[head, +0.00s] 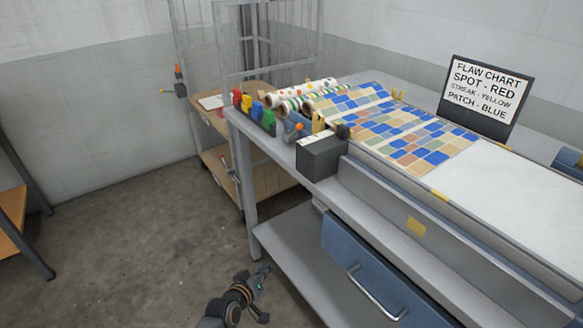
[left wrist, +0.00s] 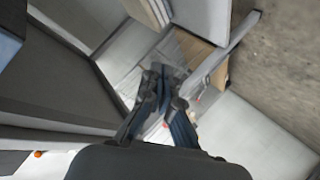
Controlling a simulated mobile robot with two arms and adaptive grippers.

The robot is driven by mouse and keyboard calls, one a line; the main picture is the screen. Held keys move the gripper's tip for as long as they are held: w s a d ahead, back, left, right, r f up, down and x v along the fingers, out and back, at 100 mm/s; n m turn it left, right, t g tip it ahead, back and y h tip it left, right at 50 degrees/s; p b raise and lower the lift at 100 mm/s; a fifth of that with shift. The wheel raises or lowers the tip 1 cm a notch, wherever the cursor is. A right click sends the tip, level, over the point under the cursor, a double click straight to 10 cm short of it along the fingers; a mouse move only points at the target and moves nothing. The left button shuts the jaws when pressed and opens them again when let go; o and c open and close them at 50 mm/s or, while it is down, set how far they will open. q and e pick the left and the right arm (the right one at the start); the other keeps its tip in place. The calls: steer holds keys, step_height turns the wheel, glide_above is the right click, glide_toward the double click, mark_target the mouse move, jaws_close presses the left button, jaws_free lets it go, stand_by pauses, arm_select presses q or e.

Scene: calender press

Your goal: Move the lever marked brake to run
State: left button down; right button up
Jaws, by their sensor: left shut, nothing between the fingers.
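No marking that reads brake or run is legible in either view, so I cannot tell which part is the brake lever. A dark grey box (head: 320,156) sits at the near left corner of the bench, with a black knob (head: 343,131) at its top right. A small orange knob (head: 299,127) shows just behind the box. My left gripper (head: 262,280) is low, in front of the bench's lower shelf and well below the box, touching nothing that I can see. In the left wrist view its fingers (left wrist: 162,78) are together and empty. My right gripper is out of view.
The grey bench (head: 247,125) bears a patterned sheet (head: 400,130), several rolls (head: 300,92) and coloured clips (head: 246,103). A blue drawer (head: 375,265) with a metal handle is below. A wooden cart (head: 215,155) stands behind left. The floor (head: 130,230) at left is clear.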

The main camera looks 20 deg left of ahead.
mark_target(296, 131)
arm_select(q)
steer(key=w+r+n+t+b, duration=0.2)
steer(key=w+r+t+b, duration=0.4)
steer(key=r, duration=0.7)
step_height(296, 131, up, 16)
steer(key=n+t+h+b, duration=0.1)
steer(key=t+h+b, duration=0.1)
steer(key=b, duration=0.1)
steer(key=shift+r+n+t+h, duration=0.15)
steer(key=shift+n+t+h, duration=0.15)
steer(key=shift+t, duration=0.1)
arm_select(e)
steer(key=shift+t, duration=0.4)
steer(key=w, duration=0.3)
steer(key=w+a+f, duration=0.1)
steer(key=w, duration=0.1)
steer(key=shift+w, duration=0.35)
